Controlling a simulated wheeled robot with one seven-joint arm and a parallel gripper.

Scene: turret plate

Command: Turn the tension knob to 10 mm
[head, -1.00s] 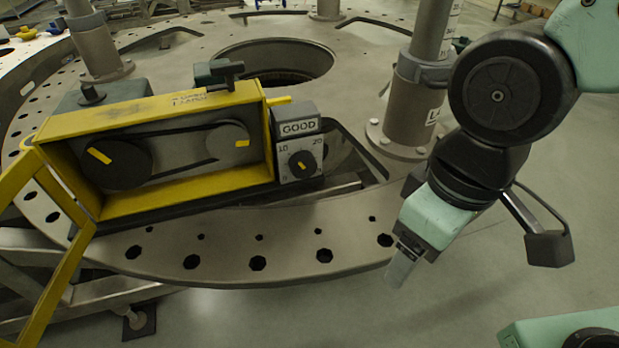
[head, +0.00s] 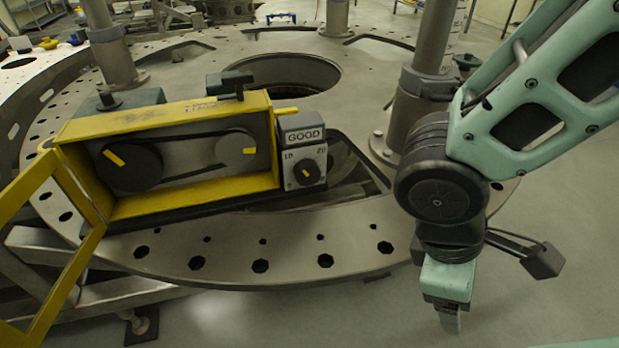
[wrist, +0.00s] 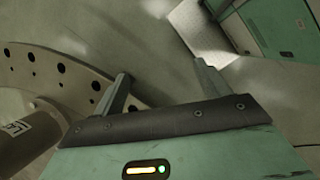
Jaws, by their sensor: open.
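The tension knob (head: 306,173) is a small round black dial with a yellow mark, on a light panel at the right end of the yellow-framed unit. The panel shows numbers, with 20 at its upper right; the upper-left number is hard to read.
The yellow unit (head: 190,204) has an open yellow door (head: 72,262) at left and a belt with two pulleys inside. It stands on the round turret plate (head: 215,268). A post (head: 413,110) rises behind my arm.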

